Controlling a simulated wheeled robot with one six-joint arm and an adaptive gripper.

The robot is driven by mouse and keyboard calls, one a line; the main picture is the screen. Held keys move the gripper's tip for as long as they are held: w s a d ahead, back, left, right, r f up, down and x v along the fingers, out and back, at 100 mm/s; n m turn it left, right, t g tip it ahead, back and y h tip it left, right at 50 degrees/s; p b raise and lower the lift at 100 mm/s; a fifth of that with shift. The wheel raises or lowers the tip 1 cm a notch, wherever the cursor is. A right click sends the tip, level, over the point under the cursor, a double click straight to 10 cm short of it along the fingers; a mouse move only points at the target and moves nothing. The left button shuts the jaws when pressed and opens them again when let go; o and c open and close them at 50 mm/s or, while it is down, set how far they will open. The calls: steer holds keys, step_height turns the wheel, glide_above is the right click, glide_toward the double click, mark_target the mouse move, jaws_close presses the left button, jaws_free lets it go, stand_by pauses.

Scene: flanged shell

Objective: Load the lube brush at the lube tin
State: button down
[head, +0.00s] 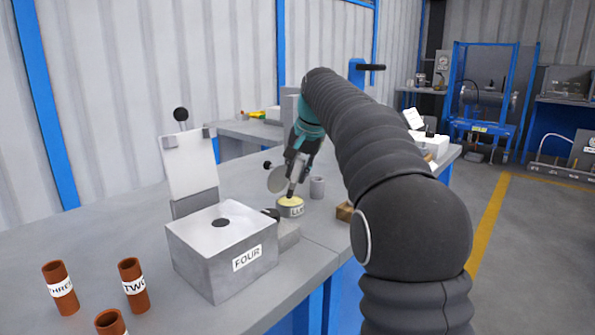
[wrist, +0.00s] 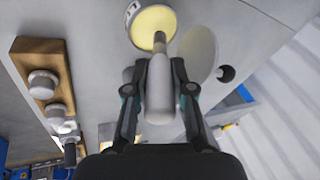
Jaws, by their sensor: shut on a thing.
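The lube tin (head: 290,207) is a short grey round tin with a pale yellow top and a partly readable label, standing on the grey bench. In the wrist view the tin (wrist: 153,28) is at the top. My gripper (head: 292,178) is above the tin, pointing down. In the wrist view my gripper (wrist: 160,75) is shut on the pale handle of the lube brush (wrist: 160,100). The brush's darker tip (wrist: 159,42) overlaps the yellow surface. I cannot tell how deep the tip sits.
A grey block marked FOUR (head: 222,250) stands left of the tin. Brown tubes (head: 132,285) stand at the front left. A grey cylinder (head: 317,187) stands just right of the tin. A wooden rack (wrist: 45,85) with pale knobs lies left in the wrist view.

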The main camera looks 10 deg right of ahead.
steer(key=shift+f+b, duration=0.3)
steer(key=shift+f, duration=0.2)
stand_by(0.8)
steer(key=shift+r+p, duration=1.05)
steer(key=shift+r, duration=2.45)
steer(key=shift+s, duration=0.15)
